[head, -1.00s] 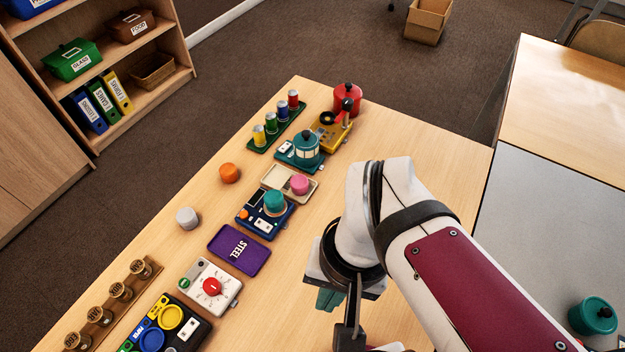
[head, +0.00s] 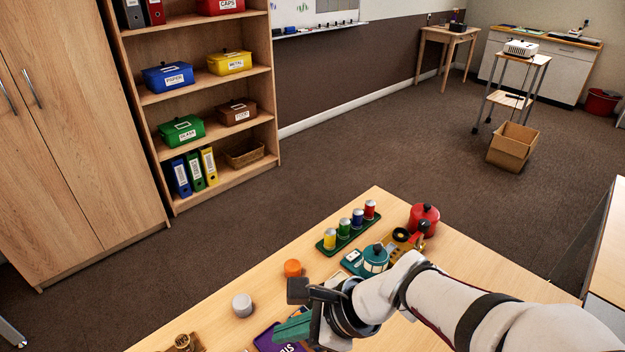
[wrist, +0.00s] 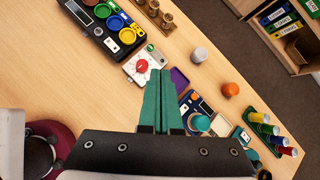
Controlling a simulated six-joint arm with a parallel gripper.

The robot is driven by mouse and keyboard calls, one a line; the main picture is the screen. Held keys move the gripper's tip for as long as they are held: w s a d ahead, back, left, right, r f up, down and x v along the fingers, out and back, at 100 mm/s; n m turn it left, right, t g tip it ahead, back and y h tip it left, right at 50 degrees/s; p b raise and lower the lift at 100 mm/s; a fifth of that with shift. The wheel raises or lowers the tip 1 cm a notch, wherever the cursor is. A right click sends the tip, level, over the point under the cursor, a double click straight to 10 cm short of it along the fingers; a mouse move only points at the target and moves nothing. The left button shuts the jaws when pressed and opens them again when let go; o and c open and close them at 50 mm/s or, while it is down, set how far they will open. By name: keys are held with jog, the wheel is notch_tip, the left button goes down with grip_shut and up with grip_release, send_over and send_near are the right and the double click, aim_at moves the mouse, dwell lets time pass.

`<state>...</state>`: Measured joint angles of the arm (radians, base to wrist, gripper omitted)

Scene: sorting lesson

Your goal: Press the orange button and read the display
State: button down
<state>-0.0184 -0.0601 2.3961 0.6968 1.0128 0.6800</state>
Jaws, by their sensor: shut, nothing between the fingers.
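An orange round piece (head: 292,268) stands on the table behind my gripper; it also shows in the wrist view (wrist: 230,89). I cannot tell whether it is a button. A blue device (wrist: 193,103) with a small dark panel and a teal round piece lies right of my fingers in the wrist view; my gripper hides it in the head view. No readable display shows. My gripper (head: 278,334) has green fingers, shut and empty, above the table by the purple STEEL tray (head: 270,341). In the wrist view the fingertips (wrist: 160,74) point toward a white box with a red dial (wrist: 141,66).
A grey round piece (head: 242,305) stands left of the orange one. A green rack of coloured cans (head: 348,230), a teal pot (head: 375,258) and a red pot (head: 424,217) stand farther back.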

jog(key=w+f+m+t, duration=0.2)
jog(key=w+f+m, duration=0.2)
jog(key=w+m, duration=0.3)
jog(key=w+f+m+t, duration=0.1)
jog(key=w+f+m, duration=0.3)
jog(key=m, duration=0.5)
jog(key=w, duration=0.2)
jog(key=shift+w+d+f+m+t+h, duration=0.25)
jog(key=shift+w+d+m+t+h, duration=0.05)
jog(key=shift+w+d+t+h, duration=0.1)
jog(key=shift+f, duration=4.4)
jog(key=shift+f, duration=0.4)
